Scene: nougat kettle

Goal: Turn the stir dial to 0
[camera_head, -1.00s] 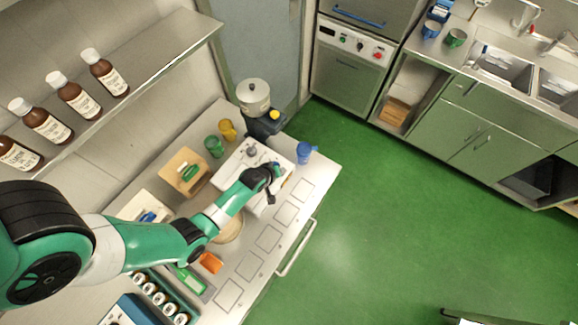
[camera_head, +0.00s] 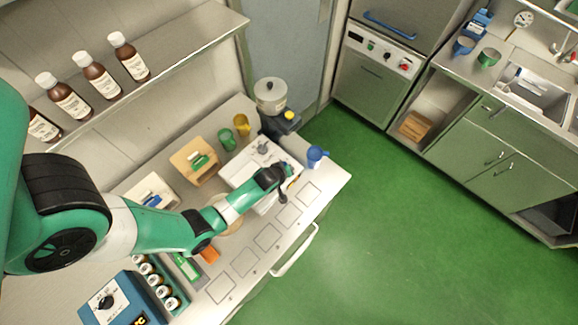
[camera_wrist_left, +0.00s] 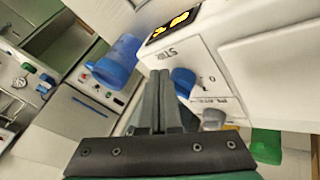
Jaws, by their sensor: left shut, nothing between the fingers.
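In the left wrist view the blue stir dial (camera_wrist_left: 183,80) sits on the white machine's front panel under the word STIR, with a 0 and other marks beside it. Its pointer direction is hard to read. My left gripper (camera_wrist_left: 160,82) is shut and empty, its fingertips just left of the dial in that view; I cannot tell whether they touch it. In the head view my left gripper (camera_head: 284,190) is at the front edge of the white machine (camera_head: 238,172), and the dial is hidden there. My right gripper is not in view.
A blue mug (camera_head: 316,157) stands beside the machine, near the gripper. A grey knob (camera_wrist_left: 213,118) is below the dial, and a display with yellow digits (camera_wrist_left: 172,25) is above it. A metal pot (camera_head: 270,96) stands behind. Green and yellow cups are on the bench.

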